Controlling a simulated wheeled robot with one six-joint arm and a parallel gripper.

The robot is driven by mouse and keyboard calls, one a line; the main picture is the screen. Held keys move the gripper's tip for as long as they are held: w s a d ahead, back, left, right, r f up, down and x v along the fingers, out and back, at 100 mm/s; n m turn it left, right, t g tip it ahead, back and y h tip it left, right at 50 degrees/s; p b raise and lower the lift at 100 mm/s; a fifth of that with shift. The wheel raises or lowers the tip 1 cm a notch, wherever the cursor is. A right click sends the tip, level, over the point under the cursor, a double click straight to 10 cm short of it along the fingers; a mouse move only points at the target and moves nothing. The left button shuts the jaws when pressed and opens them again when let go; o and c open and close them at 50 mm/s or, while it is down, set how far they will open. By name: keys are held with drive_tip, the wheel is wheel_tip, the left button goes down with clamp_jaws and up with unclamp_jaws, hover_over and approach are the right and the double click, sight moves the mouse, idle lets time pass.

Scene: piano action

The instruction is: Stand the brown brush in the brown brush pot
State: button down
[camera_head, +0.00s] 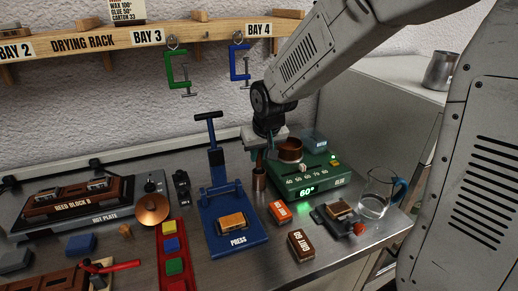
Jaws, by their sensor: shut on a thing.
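My gripper (264,156) hangs at the back middle of the bench, fingers pointing down. It is shut on a thin dark piece, apparently the brown brush (259,163), which is mostly hidden by the fingers. A narrow upright brown cup (259,182), apparently the brown brush pot, stands on the bench directly below my gripper, left of the green glue heater. The brush's lower end is at or just over the pot's mouth; I cannot tell whether it is inside.
The green glue heater (308,177) with a wide brown pot (290,151) is close on the right. The blue press (238,237) stands to the left. An orange block (280,211), a brown grit block (301,243) and a glass jug (376,192) are in front and right.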

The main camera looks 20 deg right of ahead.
idle(0.3)
drive_tip(key=c, duration=1.3)
unclamp_jaws()
drive_tip(key=shift+o, duration=0.2)
drive_tip(key=v, duration=0.7)
drive_tip(key=shift+r, duration=0.35)
drive_tip(key=shift+s, duration=0.2)
drive_tip(key=s+d+r+g, duration=0.1)
drive_tip(key=s, duration=1.2)
drive_tip(key=s+d+r+g, duration=0.1)
drive_tip(key=s+d+g, duration=0.1)
drive_tip(key=s, duration=1.1)
drive_tip(key=shift+s, duration=0.3)
